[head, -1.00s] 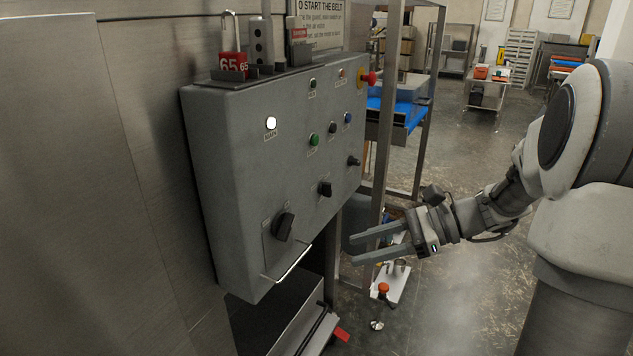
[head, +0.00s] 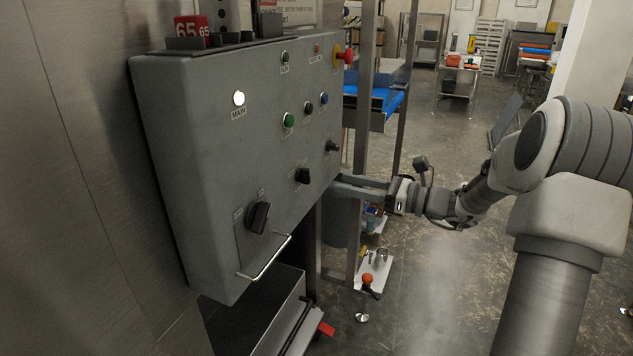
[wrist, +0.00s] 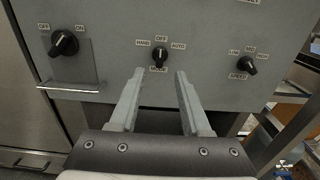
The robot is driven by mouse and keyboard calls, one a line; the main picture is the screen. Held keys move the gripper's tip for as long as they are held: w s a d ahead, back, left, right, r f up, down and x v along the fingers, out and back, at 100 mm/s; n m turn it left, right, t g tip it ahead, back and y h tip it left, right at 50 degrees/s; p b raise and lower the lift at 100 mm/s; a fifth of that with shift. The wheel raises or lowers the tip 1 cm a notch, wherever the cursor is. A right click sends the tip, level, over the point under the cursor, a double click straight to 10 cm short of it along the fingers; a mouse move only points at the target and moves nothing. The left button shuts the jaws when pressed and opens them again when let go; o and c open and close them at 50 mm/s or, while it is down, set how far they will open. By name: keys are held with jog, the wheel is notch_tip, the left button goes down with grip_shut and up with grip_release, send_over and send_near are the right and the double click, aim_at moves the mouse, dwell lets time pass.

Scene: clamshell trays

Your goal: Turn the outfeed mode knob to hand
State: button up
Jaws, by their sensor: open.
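The grey control panel (head: 215,160) carries a row of black knobs. The mode knob (head: 302,176) is the middle one. In the wrist view the mode knob (wrist: 160,57) has the labels HAND to its left, OFF above and AUTO to its right, with MODE below. Its grip looks about upright, toward OFF, but the pointer is small. My gripper (wrist: 158,76) is open and empty. Its fingertips lie either side of and slightly below the knob in the wrist view, apart from it. In the head view my gripper (head: 338,186) is close to the panel's right lower edge.
An OFF/ON switch (wrist: 64,43) is left of the mode knob, above a metal bar handle (wrist: 68,88). A speed knob (wrist: 246,65) is to the right. Indicator buttons and a red emergency stop (head: 346,56) sit higher. A steel post (head: 364,130) stands close beside the arm.

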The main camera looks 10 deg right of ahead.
aim_at(310, 176)
jog(key=b+x, duration=0.1)
jog(key=x, duration=0.7)
jog(key=shift+w+a, duration=0.1)
grip_shut()
